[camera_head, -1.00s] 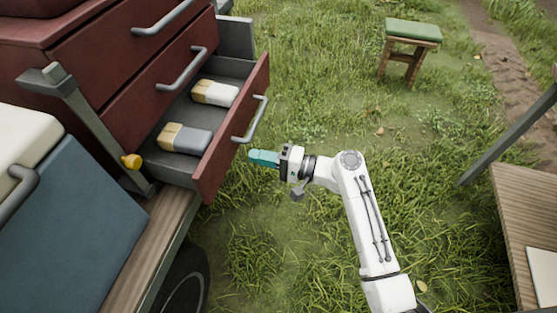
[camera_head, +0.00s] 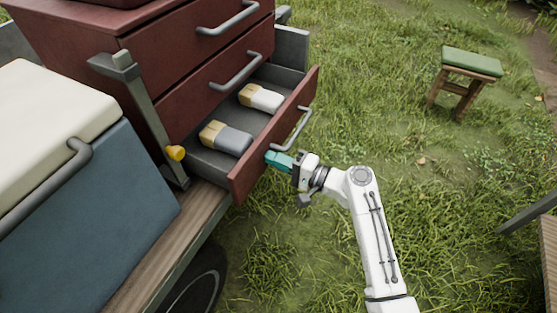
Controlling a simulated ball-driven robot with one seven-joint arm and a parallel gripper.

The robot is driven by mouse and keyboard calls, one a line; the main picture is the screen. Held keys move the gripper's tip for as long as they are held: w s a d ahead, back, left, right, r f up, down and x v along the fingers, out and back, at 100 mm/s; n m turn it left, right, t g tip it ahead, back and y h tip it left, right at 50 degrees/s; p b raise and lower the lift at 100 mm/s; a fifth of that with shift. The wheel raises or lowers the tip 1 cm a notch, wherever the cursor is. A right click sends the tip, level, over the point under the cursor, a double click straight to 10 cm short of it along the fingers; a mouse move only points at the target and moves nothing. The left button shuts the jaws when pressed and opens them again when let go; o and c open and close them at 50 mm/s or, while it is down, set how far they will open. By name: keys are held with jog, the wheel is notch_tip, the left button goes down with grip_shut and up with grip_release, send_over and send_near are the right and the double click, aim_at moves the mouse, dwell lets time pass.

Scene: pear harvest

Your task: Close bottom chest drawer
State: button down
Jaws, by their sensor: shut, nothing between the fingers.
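The red chest (camera_head: 150,60) stands on a wooden cart bed at the upper left. Its bottom drawer (camera_head: 245,175) is pulled open, with a grey inside and a red front with a grey bar handle (camera_head: 292,130). Two pairs of folded gloves, one grey and tan (camera_head: 228,138) and one white and tan (camera_head: 262,98), lie in it. My gripper (camera_head: 272,158) has teal fingers, shut and empty. Its tips are at the outer face of the drawer front, just below the handle; I cannot tell whether they touch. The upper drawers are shut.
A blue cooler with a cream lid (camera_head: 60,120) stands left of the chest on the cart bed (camera_head: 170,250). A green-topped stool (camera_head: 471,62) stands on open grass. A wooden table edge (camera_head: 548,255) is at lower right.

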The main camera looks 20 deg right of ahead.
aim_at(222, 137)
jog(key=b+x, duration=0.6)
jog(key=x, duration=0.9)
jog(key=shift+w+a+f, duration=0.15)
jog(key=shift+w+a, duration=0.05)
jog(key=shift+a, duration=0.05)
jog(key=shift+w+a, duration=0.2)
jog(key=shift+w+r+b, duration=0.15)
jog(key=shift+r+b, duration=0.1)
jog(key=shift+b, duration=0.05)
jog(key=shift+a+r, duration=0.1)
jog(key=shift+a, duration=0.05)
